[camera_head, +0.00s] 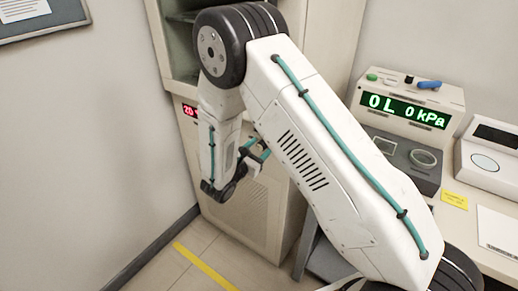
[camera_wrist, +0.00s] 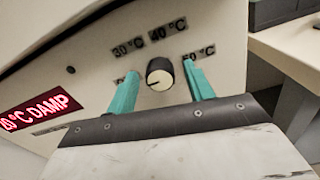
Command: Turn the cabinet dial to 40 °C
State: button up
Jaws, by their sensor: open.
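The cabinet (camera_head: 250,205) stands behind my arm in the head view. Its dial (camera_wrist: 159,72) is a round cream knob with a dark rim in the wrist view. A dark mark on the knob points to the lower left. Around it are the labels 30 °C (camera_wrist: 128,46), 40 °C (camera_wrist: 167,30) and 50 °C (camera_wrist: 200,52), partly covered; a further label at left is mostly hidden by a finger. My gripper (camera_wrist: 163,70) is open, with one teal finger on each side of the dial. I cannot tell whether either finger touches it.
The cabinet's red display (camera_wrist: 38,113) reads 20 °C DAMP. In the head view, a bench device (camera_head: 405,105) with a green "0L 0kPa" display stands at right, beside a white instrument (camera_head: 490,155). Floor with a yellow stripe (camera_head: 205,267) lies at lower left.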

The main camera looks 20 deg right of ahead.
jog(key=c, duration=1)
jog(key=shift+o, duration=0.2)
jog(key=m, duration=0.4)
jog(key=shift+m, duration=0.4)
jog(key=m, duration=0.5)
jog(key=shift+m, duration=0.3)
jog(key=m, duration=1.3)
jog(key=shift+m, duration=0.3)
